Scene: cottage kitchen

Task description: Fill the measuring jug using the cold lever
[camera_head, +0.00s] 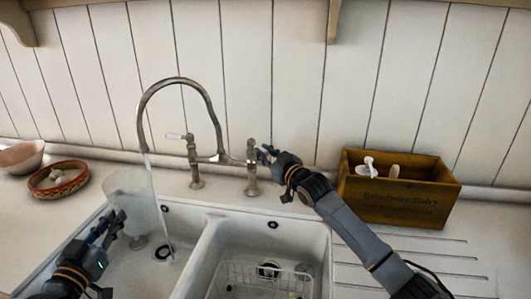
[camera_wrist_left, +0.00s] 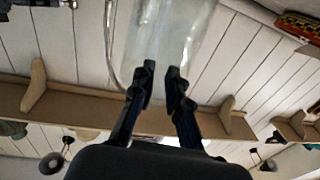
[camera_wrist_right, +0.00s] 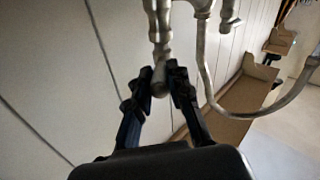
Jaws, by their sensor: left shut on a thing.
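The clear measuring jug (camera_head: 130,187) is over the left sink basin, and my left gripper (camera_head: 115,226) is shut on its lower side. The jug's wall also shows beyond the fingers in the left wrist view (camera_wrist_left: 168,35). Water (camera_head: 157,198) runs from the curved spout (camera_head: 180,80) and falls along the jug's right side toward the drain; I cannot tell whether any enters the jug. My right gripper (camera_head: 268,155) is at the right tap lever (camera_head: 252,150). In the right wrist view the lever's end (camera_wrist_right: 159,80) lies between the fingertips; their grip on it is unclear.
The left tap has a white-ended lever (camera_head: 176,136). A wire rack (camera_head: 225,280) sits in the right basin. A wooden box (camera_head: 400,200) stands on the counter at right. A patterned bowl (camera_head: 45,190) and a pink bowl (camera_head: 20,157) are at left.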

